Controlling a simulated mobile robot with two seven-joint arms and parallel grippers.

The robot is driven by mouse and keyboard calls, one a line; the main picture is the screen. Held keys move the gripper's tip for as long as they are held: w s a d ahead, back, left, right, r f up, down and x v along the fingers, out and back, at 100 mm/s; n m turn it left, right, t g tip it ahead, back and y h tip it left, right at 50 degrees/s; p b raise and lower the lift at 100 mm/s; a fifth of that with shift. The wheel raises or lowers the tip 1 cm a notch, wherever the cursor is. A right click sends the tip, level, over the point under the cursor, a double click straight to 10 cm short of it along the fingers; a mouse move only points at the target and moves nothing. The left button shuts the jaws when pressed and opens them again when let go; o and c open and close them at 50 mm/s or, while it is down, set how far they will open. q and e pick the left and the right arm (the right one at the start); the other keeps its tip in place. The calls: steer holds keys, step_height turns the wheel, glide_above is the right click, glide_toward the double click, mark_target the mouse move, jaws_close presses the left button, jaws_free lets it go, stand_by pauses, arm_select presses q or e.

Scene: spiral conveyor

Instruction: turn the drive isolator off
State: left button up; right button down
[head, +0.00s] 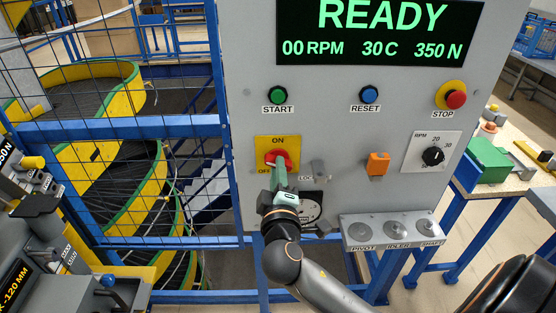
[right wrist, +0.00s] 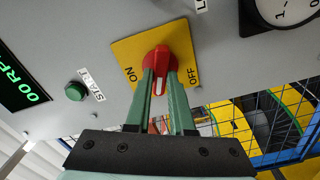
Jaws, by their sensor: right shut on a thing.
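The drive isolator is a red rotary handle (head: 280,156) on a yellow plate (head: 262,143) marked ON at the top and OFF at the lower left. In the right wrist view the red handle (right wrist: 163,56) stands out from the yellow plate (right wrist: 126,51), with a white mark near its end, between the ON and OFF labels. I cannot tell its exact angle. My right gripper (head: 279,177) reaches up from below. Its green fingers (right wrist: 161,84) are shut on the handle, one on each side. The left gripper is out of view.
The grey panel holds a green START button (head: 278,95), a blue RESET button (head: 369,95), a red STOP button (head: 456,99) and a black RPM dial (head: 433,156). An orange part (head: 377,163) is right of the isolator. The display (head: 378,32) reads READY, 00 RPM. A blue-framed mesh fence (head: 150,128) stands left.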

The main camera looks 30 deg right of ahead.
steer(key=shift+n+p, duration=0.85)
steer(key=shift+n, duration=1.45)
steer(key=c, duration=0.8)
jaws_free()
